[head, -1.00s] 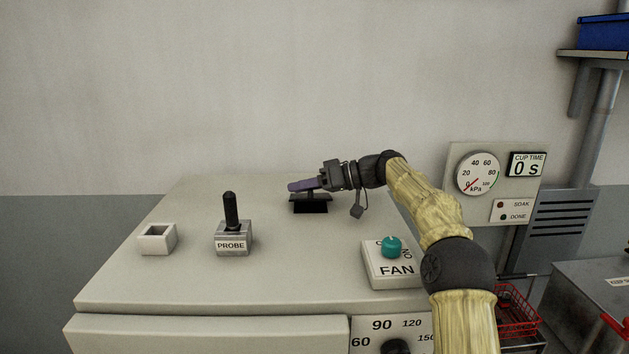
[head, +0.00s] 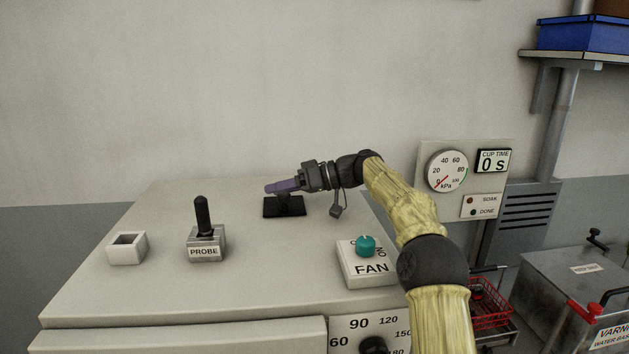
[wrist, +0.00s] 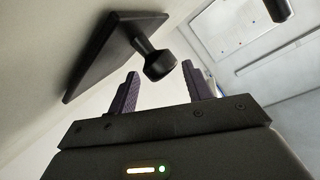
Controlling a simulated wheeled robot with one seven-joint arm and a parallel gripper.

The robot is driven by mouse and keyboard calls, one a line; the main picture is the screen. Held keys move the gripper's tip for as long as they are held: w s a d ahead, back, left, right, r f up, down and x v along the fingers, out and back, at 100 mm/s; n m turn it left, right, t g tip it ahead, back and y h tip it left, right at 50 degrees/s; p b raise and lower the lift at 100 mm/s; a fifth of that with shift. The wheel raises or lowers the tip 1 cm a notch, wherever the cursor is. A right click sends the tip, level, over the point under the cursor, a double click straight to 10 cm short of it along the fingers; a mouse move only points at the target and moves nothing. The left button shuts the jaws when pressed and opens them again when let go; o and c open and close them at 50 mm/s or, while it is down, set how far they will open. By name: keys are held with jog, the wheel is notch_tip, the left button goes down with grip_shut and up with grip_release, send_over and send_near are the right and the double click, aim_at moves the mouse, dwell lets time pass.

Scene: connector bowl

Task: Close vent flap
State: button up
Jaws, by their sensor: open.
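The vent flap (head: 284,208) is a black square plate on the pale cabinet top, towards the back. It appears to lie flat there. In the wrist view, the flap (wrist: 105,50) has a short stem with a round black knob (wrist: 160,66). My gripper (head: 268,188) is above the flap in the head view, its purple fingers pointing left and partly hiding the knob. In the wrist view, the gripper (wrist: 160,84) is open and empty. The knob is ahead of the gap between the fingertips, and I cannot tell whether they touch it.
On the cabinet top stand a white open box (head: 126,249), a black PROBE handle (head: 203,218) in its holder, and a FAN block with a teal knob (head: 366,246). A gauge panel (head: 463,180) is at the right.

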jog(key=p+v, duration=0.1)
jog(key=v, duration=1.4)
jog(key=shift+s+d+r, duration=0.1)
jog(key=shift+d+r, duration=0.05)
jog(key=shift+r, duration=0.1)
jog(key=shift+s+d, duration=0.1)
jog(key=shift+d, duration=0.25)
